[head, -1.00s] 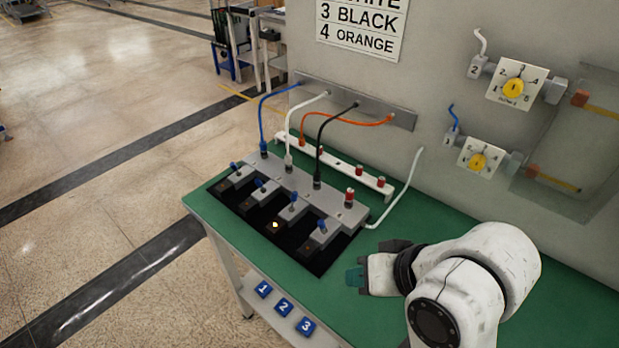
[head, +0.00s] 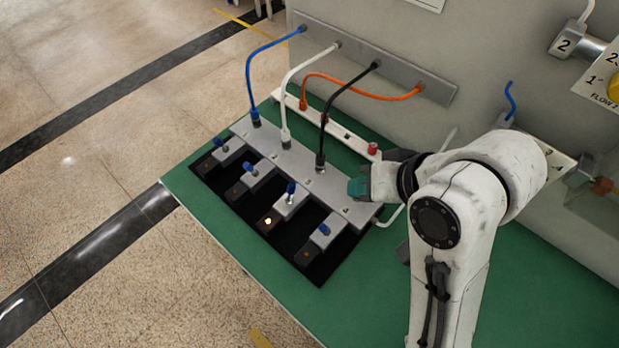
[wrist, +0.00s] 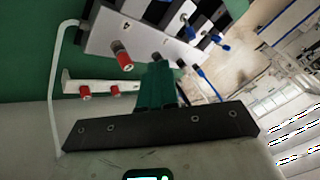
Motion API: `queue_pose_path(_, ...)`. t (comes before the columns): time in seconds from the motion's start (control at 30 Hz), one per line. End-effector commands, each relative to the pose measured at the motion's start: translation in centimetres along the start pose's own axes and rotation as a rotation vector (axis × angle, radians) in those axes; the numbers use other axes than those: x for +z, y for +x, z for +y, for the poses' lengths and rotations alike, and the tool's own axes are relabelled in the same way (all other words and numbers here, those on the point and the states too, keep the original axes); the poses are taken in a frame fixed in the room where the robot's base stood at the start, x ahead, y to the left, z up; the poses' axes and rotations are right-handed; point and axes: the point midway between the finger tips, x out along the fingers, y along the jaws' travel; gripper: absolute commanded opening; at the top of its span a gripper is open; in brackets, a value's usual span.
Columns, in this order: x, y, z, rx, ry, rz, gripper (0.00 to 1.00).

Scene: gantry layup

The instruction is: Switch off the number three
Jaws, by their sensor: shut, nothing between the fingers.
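A grey switch unit (head: 325,189) sits on the green bench, with a row of blue-tipped levers along its front. The third lever from the left (head: 291,188) stands more upright than its neighbours, and the lamp (head: 268,221) in front of it is lit. The other lamps look dim. A black cable (head: 325,135) plugs in behind the third switch. My gripper (head: 357,187) is at the right end of the unit, its teal fingers shut and empty. In the wrist view the closed fingers (wrist: 155,85) are beside a red-capped socket (wrist: 121,57); contact cannot be judged.
Blue (head: 249,75), white (head: 287,95) and orange (head: 350,84) cables hang from the wall strip (head: 425,93). A white rail with red plugs (head: 352,139) lies behind the unit. Dial valves are on the right wall.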

Motion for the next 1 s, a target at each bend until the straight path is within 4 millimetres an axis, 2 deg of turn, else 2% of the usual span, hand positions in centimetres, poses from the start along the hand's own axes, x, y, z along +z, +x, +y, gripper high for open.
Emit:
queue_pose_path(0.17,0.0,0.5,0.0,-0.001,0.000,-0.001,0.00)
queue_pose_path(0.27,0.1,1.7,0.0,-0.001,0.000,-0.004,0.00)
queue_pose_path(0.73,0.1,10.5,0.1,0.002,0.000,-0.004,0.00)
queue_pose_path(0.8,-0.2,10.4,-1.5,-0.002,-0.004,-0.001,0.00)
queue_pose_path(1.0,-0.4,11.2,-3.3,-0.001,-0.003,0.000,0.00)
